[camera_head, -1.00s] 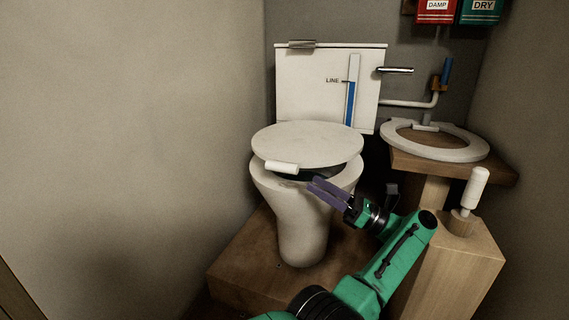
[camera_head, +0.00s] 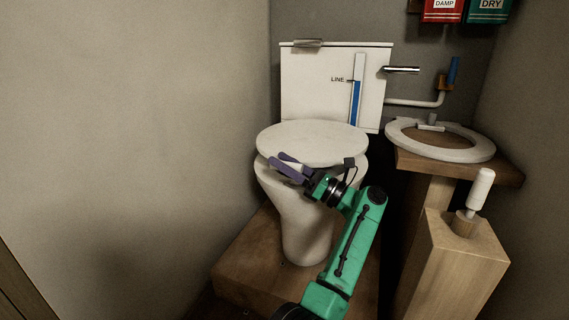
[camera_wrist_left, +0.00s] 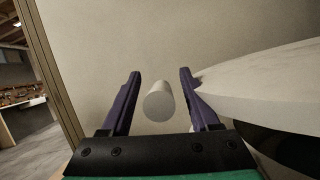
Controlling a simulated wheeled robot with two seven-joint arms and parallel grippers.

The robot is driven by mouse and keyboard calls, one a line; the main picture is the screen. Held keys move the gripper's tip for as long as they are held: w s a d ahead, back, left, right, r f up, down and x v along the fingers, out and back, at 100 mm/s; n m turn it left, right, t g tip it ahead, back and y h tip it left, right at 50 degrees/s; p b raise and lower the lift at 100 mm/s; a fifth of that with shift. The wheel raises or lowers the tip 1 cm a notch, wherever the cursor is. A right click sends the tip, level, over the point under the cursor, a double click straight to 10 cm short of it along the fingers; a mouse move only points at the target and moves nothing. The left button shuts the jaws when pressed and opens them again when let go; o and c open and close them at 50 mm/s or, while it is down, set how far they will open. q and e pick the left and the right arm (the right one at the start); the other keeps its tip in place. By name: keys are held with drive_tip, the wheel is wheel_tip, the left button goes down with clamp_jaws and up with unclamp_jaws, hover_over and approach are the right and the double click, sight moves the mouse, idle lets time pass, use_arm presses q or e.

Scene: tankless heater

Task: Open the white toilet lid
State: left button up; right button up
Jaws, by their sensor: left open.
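The white toilet lid (camera_head: 312,140) lies over the toilet bowl (camera_head: 300,225), with a dark gap under its edge that also shows at the right of the wrist view. A short white cylindrical handle (camera_wrist_left: 159,101) sits at the lid's front left edge. My left gripper (camera_head: 278,160) is open at that front edge, its purple fingers largely covering the handle in the head view. In the wrist view the handle appears between the two fingers, with space on both sides. The lid's edge (camera_wrist_left: 265,88) is close to the right finger. My right gripper is out of view.
The cistern (camera_head: 318,85) stands behind the lid. To the right are a loose ring seat (camera_head: 470,155) on a wooden shelf and a white-handled brush (camera_head: 480,190) in a wooden block (camera_head: 455,265). A bare wall (camera_head: 130,150) borders the left side.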

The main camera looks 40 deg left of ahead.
use_arm(q)
clamp_jaws()
idle(1.3)
